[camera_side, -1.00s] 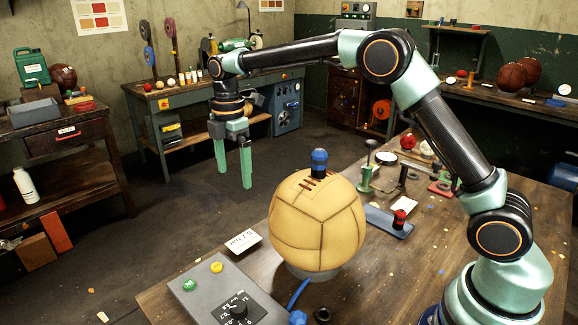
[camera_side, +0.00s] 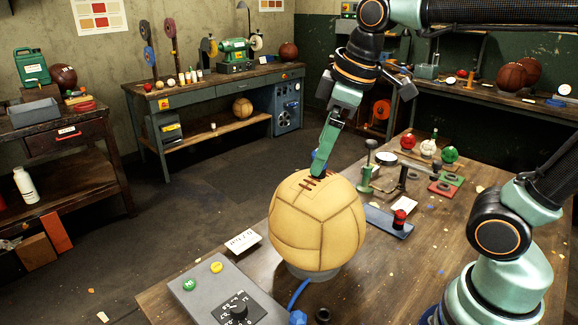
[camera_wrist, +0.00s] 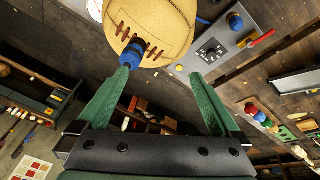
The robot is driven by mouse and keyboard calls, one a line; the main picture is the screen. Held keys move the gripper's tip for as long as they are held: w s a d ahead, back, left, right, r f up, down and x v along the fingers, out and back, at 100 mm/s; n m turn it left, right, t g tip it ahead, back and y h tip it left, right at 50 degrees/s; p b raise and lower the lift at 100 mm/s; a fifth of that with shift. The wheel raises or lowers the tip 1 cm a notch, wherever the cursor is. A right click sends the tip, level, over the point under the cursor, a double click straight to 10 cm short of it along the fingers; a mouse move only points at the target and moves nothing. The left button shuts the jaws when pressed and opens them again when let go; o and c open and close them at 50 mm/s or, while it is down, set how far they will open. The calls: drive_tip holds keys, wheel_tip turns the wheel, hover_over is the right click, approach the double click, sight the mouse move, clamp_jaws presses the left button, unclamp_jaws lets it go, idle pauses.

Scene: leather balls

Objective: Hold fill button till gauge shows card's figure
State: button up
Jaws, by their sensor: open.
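The tan leather ball (camera_side: 318,222) rests on a low ring on the bench, laces up. It also shows in the wrist view (camera_wrist: 160,22). The blue fitting on its top is mostly hidden behind a finger in the side view; in the wrist view the blue fitting (camera_wrist: 132,54) is beside the left fingertip. My gripper (camera_wrist: 162,72) is open, with nothing seen between its fingers. The grey control box (camera_side: 205,293) carries a green button (camera_side: 189,285), a yellow button (camera_side: 216,267) and a black dial (camera_side: 238,310). A white card (camera_side: 243,241) stands behind it, its figure too small to read surely.
A blue plate with a red-and-black piece (camera_side: 400,219) lies right of the ball. A green stand (camera_side: 365,178) and small red, white and green balls are farther back on the bench. Open floor lies left of the bench.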

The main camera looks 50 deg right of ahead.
drive_tip(key=s+d+f+m, duration=0.1)
drive_tip(key=m, duration=0.1)
drive_tip(key=d+f+m+t, duration=0.1)
drive_tip(key=f+m, duration=0.1)
drive_tip(key=s+d+f+m, duration=0.1)
drive_tip(key=m, duration=0.1)
drive_tip(key=shift+s+d+f+t, duration=0.15)
drive_tip(key=shift+s+f+t, duration=0.15)
drive_tip(key=shift+s+t, duration=0.1)
